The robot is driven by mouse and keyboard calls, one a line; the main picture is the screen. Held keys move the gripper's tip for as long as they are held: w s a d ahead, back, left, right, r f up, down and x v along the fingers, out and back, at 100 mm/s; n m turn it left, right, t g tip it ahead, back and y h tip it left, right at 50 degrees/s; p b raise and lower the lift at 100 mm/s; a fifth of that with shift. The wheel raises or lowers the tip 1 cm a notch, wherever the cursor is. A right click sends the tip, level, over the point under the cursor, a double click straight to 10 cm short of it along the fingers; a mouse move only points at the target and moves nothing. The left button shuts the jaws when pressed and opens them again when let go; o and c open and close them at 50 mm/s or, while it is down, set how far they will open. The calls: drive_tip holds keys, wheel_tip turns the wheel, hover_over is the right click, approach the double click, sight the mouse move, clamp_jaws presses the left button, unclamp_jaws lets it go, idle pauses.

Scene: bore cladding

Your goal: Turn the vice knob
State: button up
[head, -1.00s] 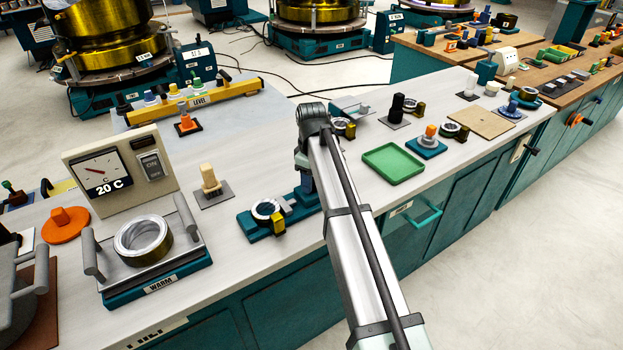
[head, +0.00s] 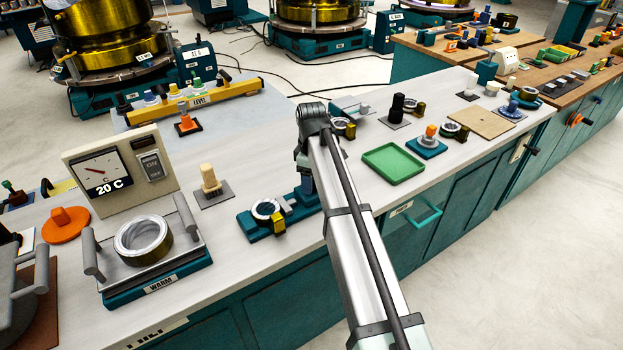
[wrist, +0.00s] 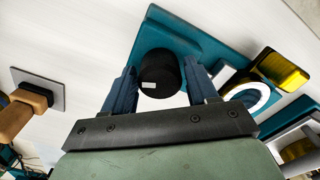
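The vice is a teal block that shows in the head view (head: 259,228), with a metal ring and a yellow block on it. It also shows in the wrist view (wrist: 205,48). Its knob (wrist: 160,72) is a black cylinder with a small white mark; in the head view my arm hides it. My gripper (wrist: 161,85) has one blue finger on each side of the knob. The fingers are partly apart and appear to rest against the knob's sides, with no clear gap near the tips. The fingertips are not clear in the head view.
A tan peg on a grey plate (head: 212,185) stands left of the vice. A warming plate (head: 158,283) with a ring and a temperature box (head: 119,170) are further left. A green tray (head: 393,163) lies right of my arm. The bench's front edge is close to the vice.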

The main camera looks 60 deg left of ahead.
drive_tip(key=shift+o, duration=1.1)
drive_tip(key=shift+r, duration=0.15)
wheel_tip(320, 180, up, 14)
drive_tip(key=shift+f, duration=0.2)
